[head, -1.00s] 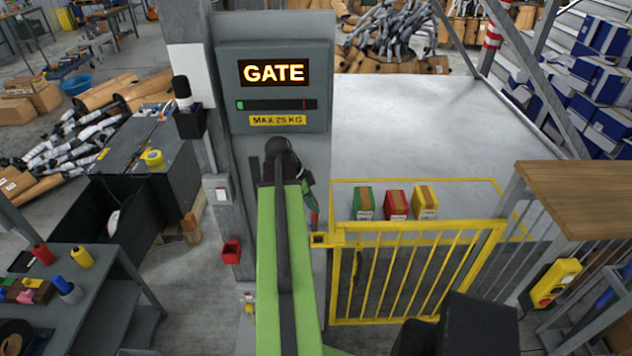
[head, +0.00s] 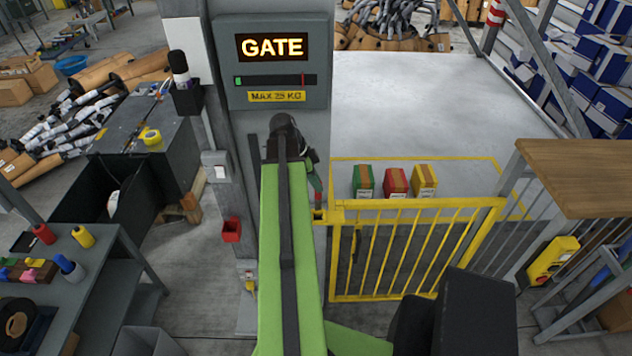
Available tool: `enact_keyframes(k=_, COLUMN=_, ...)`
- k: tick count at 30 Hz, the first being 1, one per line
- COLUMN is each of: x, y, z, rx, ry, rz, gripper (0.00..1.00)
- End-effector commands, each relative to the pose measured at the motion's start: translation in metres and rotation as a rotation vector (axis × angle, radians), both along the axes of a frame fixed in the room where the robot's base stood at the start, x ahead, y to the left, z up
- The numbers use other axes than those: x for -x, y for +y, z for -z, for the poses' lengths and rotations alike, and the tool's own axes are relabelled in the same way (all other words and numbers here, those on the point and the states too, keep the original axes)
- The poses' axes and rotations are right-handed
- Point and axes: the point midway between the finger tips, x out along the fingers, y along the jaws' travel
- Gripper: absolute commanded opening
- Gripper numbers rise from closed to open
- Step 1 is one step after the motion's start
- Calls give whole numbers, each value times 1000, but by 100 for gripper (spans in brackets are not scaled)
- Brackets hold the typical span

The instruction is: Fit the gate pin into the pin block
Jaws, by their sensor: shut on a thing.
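My gripper (head: 316,184) is at the end of my green arm, in the middle of the head view, partly hidden behind the arm's end. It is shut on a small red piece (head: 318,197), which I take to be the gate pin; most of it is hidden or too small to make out. The yellow pin block (head: 320,215) is at the left end of the yellow gate (head: 418,204), just below the red piece. I cannot tell whether the pin touches the block or is inside it. The gate stands across the platform's front.
A grey post with a lit GATE panel (head: 274,62) rises behind my arm. A red holder (head: 231,230) is on the post's left. Green, red and yellow boxes (head: 396,182) stand behind the gate. A wooden-topped bench (head: 580,175) is at the right, a grey workbench (head: 85,275) at the left.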

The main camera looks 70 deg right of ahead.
Motion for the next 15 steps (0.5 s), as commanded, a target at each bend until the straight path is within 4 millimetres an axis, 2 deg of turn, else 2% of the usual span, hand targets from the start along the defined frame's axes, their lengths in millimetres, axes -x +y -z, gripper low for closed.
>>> enact_keyframes(k=1, x=0, y=0, z=8, rx=0, ry=0, rz=0, gripper=0)
enact_keyframes(k=15, x=-1, y=1, z=40, rx=0, ry=0, rz=-2, gripper=0)
